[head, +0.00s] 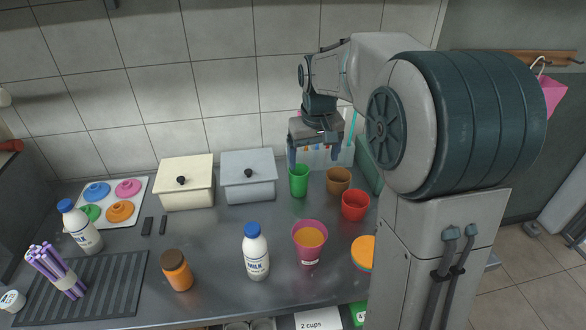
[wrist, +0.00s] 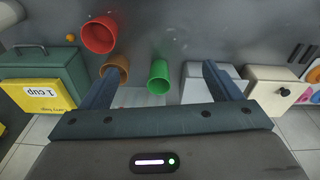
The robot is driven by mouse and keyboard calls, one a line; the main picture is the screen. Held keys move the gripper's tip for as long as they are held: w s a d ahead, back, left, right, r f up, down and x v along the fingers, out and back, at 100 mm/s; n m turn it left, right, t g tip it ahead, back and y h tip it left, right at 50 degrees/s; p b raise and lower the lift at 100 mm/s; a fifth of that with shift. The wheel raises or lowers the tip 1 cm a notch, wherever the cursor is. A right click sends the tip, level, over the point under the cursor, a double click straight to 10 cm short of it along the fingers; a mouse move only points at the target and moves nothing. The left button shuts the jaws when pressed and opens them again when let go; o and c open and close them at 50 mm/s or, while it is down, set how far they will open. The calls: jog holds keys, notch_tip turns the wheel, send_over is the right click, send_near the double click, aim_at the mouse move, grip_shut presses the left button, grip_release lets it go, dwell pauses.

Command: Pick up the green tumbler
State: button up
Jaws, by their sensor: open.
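The green tumbler (head: 299,181) stands upright on the grey counter, right of the grey lidded box, in the head view. In the wrist view the green tumbler (wrist: 158,78) shows between the two fingers, a little beyond the line of their tips. My gripper (head: 314,160) is open and empty, pointing down above and close to the tumbler. In the wrist view my gripper (wrist: 160,75) has its fingers spread wide, with the brown tumbler partly beside the left finger. I cannot tell whether either finger touches anything.
A brown tumbler (head: 338,181) and a red tumbler (head: 355,205) stand close on the right. A grey box (head: 248,178) stands at the left, a cream box (head: 186,184) beyond it. A milk bottle (head: 256,255) and pink cup (head: 309,244) stand in front.

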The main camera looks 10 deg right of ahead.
jog(key=w+f+p, duration=0.1)
jog(key=w+f, duration=0.2)
jog(key=w, duration=0.7)
jog(key=n+g+p, duration=0.1)
send_near(299, 179)
jog(key=w, duration=0.3)
jog(key=f, duration=0.2)
jog(key=f+p, duration=0.1)
jog(key=f, duration=0.2)
jog(key=d+f, duration=0.1)
jog(key=f, duration=0.1)
jog(key=shift+w+f+p, duration=0.2)
jog(key=shift+f+p, duration=0.05)
jog(key=shift+p, duration=0.1)
jog(key=shift+a+f+p, duration=0.1)
jog(key=shift+f+p, duration=0.95)
jog(key=shift+f, duration=1.55)
jog(key=c, duration=1)
